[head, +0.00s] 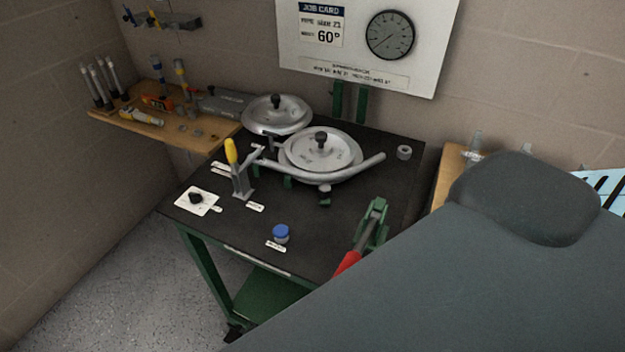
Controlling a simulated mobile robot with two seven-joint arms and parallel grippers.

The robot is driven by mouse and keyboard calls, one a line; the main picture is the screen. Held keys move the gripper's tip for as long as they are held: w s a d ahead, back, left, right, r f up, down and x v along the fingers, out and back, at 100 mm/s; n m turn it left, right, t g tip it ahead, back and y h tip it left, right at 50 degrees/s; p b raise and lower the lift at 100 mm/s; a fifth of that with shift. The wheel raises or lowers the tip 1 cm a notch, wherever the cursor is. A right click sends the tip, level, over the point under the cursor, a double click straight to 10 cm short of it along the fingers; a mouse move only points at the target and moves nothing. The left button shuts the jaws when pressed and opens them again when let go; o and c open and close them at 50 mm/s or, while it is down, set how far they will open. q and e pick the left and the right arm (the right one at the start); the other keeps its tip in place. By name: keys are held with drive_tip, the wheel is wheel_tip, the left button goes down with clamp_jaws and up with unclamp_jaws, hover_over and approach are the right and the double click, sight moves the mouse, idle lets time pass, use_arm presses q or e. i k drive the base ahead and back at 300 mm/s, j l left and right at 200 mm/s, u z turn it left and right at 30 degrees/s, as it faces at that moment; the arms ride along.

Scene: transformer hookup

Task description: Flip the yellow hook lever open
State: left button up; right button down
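The yellow hook lever (231,152) stands upright, tilted slightly left, on the left part of the black cart top. Its yellow grip is at the top of a grey metal bracket (242,186) fixed to the cart. A curved grey bar (357,172) runs from near the lever around the front of a round metal lidded vessel (320,152). Whether the lever's hook is engaged with the bar is too small to tell. Neither of my grippers is in view. A large dark grey part of mine covers the lower right.
The black cart top (330,236) also bears a second lid (277,114), a black knob on a white plate (197,198), a blue-capped piece (281,233) and a red-handled green clamp (362,245). A wooden tool shelf (222,127) is at left.

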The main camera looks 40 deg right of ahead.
sight(229, 143)
drive_tip(key=i+j, duration=1.15)
drive_tip(key=z, duration=1.9)
drive_tip(key=j, duration=0.1)
